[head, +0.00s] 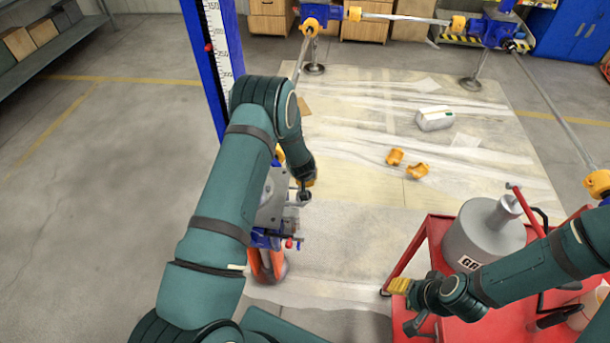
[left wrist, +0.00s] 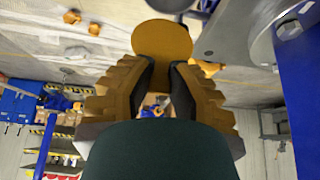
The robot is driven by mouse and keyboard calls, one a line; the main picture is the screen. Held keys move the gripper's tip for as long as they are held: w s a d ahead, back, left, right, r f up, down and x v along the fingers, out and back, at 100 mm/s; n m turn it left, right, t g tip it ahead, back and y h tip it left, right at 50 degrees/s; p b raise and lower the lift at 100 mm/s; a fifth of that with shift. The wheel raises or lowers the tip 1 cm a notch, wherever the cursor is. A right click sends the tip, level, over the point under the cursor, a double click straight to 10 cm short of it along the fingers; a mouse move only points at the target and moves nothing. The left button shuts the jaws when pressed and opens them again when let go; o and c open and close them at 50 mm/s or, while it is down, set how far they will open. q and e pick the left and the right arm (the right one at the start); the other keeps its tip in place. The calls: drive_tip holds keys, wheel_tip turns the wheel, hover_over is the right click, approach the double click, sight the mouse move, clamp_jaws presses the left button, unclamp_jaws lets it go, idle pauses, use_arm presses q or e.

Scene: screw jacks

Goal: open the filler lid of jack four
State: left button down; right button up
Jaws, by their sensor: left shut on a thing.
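A round orange-yellow disc, the filler lid by its look (left wrist: 162,36), shows at the fingertips in the left wrist view. My left gripper (left wrist: 160,66) is shut on it, with ridged yellow fingers on either side. Whether the lid is tilted away from its opening cannot be told. In the head view, the jack (head: 273,208), grey and blue, stands beside a blue post; my left arm and wrist cover much of it and hide the lid. No number is readable on it. My right gripper (head: 399,286) is over the red cart, apart from the jack; its jaw gap is unclear.
The red cart (head: 433,232) at right carries a grey metal can (head: 484,236). A blue post with a white scale (head: 217,50) rises beside my left arm. Orange pieces (head: 417,171) and a silver container (head: 434,118) lie on the floor sheeting. Floor at left is clear.

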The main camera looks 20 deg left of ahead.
use_arm(q)
drive_tip(key=c, duration=0.9)
unclamp_jaws()
drive_tip(key=shift+w+r, duration=0.15)
drive_tip(key=shift+o, duration=0.2)
drive_tip(key=v, duration=1.2)
drive_tip(key=s+d+f+g+h+b, duration=0.1)
drive_tip(key=s+d+f, duration=0.3)
drive_tip(key=s, duration=0.4)
drive_tip(key=s+d+f+m+g+h+b, duration=0.1)
drive_tip(key=s+d+f+h+b, duration=0.1)
drive_tip(key=s+d, duration=0.5)
drive_tip(key=s+d+f+g+h+b, duration=0.1)
drive_tip(key=s+d+f+b, duration=0.3)
drive_tip(key=s, duration=0.4)
wheel_tip(320, 180, down, 2)
drive_tip(key=shift+s+d+f+g+h, duration=0.25)
drive_tip(key=shift+s+d+g+h, duration=0.15)
drive_tip(key=shift+d+h, duration=0.45)
